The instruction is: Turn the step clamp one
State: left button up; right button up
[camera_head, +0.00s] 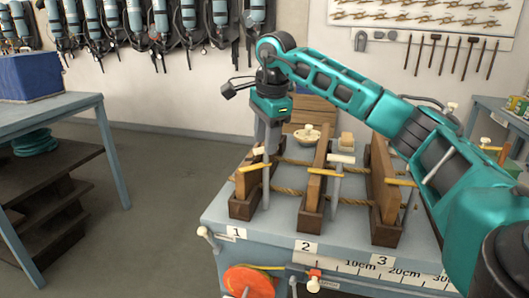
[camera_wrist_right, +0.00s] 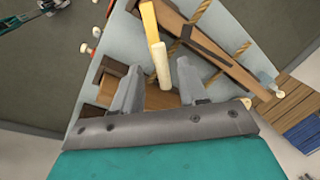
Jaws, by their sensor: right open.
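Clamp one is at the left wooden board (camera_head: 244,185), by the label 1 (camera_head: 236,233). It has a yellow bar (camera_head: 253,167), a grey upright rod (camera_head: 266,188) and a pale handle (camera_head: 261,151). My right gripper (camera_head: 269,150) points down at the top of this board, close to the pale handle. In the right wrist view, the open fingers (camera_wrist_right: 158,82) straddle the line of a pale cylindrical handle (camera_wrist_right: 160,66), with a yellow bar (camera_wrist_right: 149,22) beyond it. I cannot tell whether the fingers touch it. My left gripper is not in view.
Boards by labels 2 (camera_head: 306,247) and 3 (camera_head: 382,261) carry similar clamps, with ropes (camera_head: 290,190) running between boards. An orange reel (camera_head: 248,282) is on the bench front. Open floor lies left of the bench.

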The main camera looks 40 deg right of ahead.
jog(key=shift+w+d+f, duration=0.1)
jog(key=shift+w+f, duration=0.1)
jog(key=shift+f, duration=0.75)
jog(key=shift+w+f, duration=0.15)
jog(key=shift+f, duration=0.8)
jog(key=shift+c, duration=0.3)
grip_shut()
